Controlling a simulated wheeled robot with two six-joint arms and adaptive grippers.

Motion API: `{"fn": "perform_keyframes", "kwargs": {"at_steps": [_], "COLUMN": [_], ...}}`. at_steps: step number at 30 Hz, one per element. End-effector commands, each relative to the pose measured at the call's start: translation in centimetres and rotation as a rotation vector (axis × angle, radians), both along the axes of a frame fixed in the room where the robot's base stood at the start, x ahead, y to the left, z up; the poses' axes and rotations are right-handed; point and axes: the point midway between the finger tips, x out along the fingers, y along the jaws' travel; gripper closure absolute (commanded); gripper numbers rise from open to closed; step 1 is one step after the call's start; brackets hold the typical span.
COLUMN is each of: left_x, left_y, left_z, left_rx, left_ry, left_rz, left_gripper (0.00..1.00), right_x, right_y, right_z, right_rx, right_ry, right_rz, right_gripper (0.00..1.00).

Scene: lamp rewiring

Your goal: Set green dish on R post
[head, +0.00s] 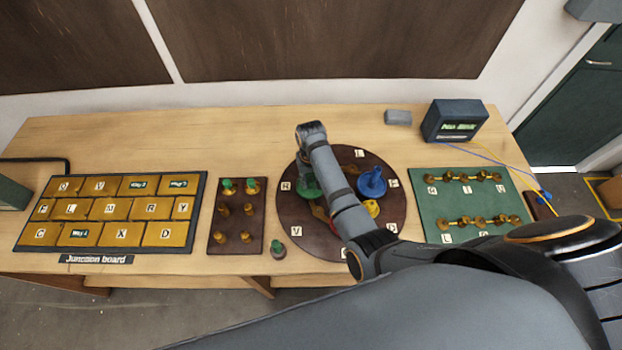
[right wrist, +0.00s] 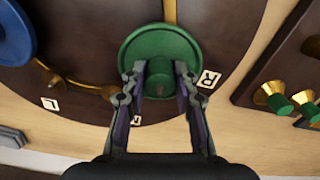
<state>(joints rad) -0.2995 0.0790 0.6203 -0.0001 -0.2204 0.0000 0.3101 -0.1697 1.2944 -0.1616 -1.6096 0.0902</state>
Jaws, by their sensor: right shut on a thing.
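The green dish (head: 306,188) is at the left of the round dark board (head: 290,218), beside the R label (head: 286,186). In the right wrist view the green dish (right wrist: 142,48) is between the fingers of my right gripper (right wrist: 160,76), which is shut on its raised middle. The R label (right wrist: 208,79) lies just right of the dish there. The dish covers whatever is under it, so I cannot tell whether it is seated on the R post or held above it. My left gripper is not in view.
A blue dish (head: 371,182) and a yellow piece (head: 371,208) are on the round board. A green terminal board (head: 465,204) is right. Bare table (head: 240,125) lies behind.

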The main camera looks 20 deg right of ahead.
Motion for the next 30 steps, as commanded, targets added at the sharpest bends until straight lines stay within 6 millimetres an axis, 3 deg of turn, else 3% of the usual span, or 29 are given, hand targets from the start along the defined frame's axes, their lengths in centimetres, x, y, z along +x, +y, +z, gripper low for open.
{"fn": "perform_keyframes", "kwargs": {"at_steps": [11, 12, 17, 30], "left_x": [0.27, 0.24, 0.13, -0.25], "left_y": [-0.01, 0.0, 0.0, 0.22], "left_z": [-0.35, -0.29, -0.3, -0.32], "left_rx": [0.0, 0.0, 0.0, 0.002], "left_ry": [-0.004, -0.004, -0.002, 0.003], "left_rz": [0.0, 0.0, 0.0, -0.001], "left_gripper": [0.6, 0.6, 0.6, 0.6], "right_x": [0.06, 0.07, 0.05, 0.01], "right_y": [-0.02, -0.01, -0.01, -0.01], "right_z": [-0.77, -0.69, -0.7, -0.73], "right_rx": [0.0, 0.0, 0.0, 0.0], "right_ry": [-0.002, -0.002, -0.001, 0.0], "right_rz": [0.0, 0.0, 0.0, 0.0], "right_gripper": [1.0, 0.66, 0.45, 0.45]}}
